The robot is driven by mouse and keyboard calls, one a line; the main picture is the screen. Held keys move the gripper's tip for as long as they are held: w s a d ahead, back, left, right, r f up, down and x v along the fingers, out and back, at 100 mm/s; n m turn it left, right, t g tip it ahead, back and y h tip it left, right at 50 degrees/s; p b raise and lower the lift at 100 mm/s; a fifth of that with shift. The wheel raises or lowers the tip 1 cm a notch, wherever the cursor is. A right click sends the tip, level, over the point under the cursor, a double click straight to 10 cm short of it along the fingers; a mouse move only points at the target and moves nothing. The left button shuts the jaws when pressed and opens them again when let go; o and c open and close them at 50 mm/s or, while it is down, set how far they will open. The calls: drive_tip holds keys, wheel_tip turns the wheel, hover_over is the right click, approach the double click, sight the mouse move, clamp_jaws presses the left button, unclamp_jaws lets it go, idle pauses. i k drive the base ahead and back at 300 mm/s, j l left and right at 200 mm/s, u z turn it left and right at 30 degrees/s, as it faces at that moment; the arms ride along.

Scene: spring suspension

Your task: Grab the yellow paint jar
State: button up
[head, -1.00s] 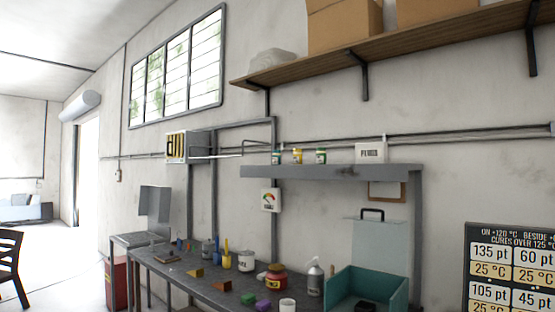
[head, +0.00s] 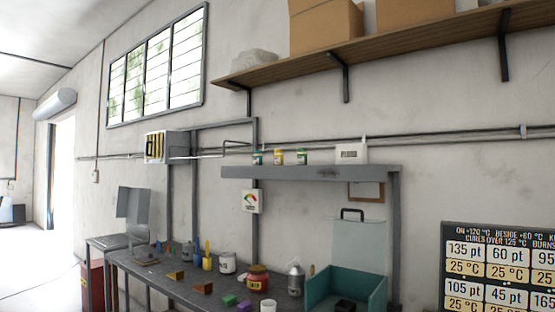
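The yellow paint jar (head: 278,157) is small and stands upright on the grey shelf (head: 310,173) above the workbench, in the head view. A teal-labelled jar (head: 257,158) stands to its left and a green-labelled jar (head: 302,157) to its right, each a little apart from it. My gripper is not in the head view, and nothing touches the yellow jar.
The workbench (head: 150,284) below holds bottles, a white can (head: 227,263), a red-and-yellow jar (head: 258,278), small coloured blocks and an open teal toolbox (head: 345,287). A white box (head: 351,151) sits on the grey shelf. A sign board (head: 500,265) is at the right.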

sight(279, 155)
drive_tip(key=i+j+z, duration=0.3)
drive_tip(key=j, duration=0.75)
drive_tip(key=i+j+z, duration=0.15)
drive_tip(key=j+z, duration=0.15)
drive_tip(key=j, duration=0.8)
drive_tip(key=j+z, duration=0.3)
drive_tip(key=j, duration=0.8)
drive_tip(key=i+j+z, duration=0.1)
drive_tip(key=i, duration=0.5)
drive_tip(key=i+j+z, duration=0.1)
drive_tip(key=i, duration=0.5)
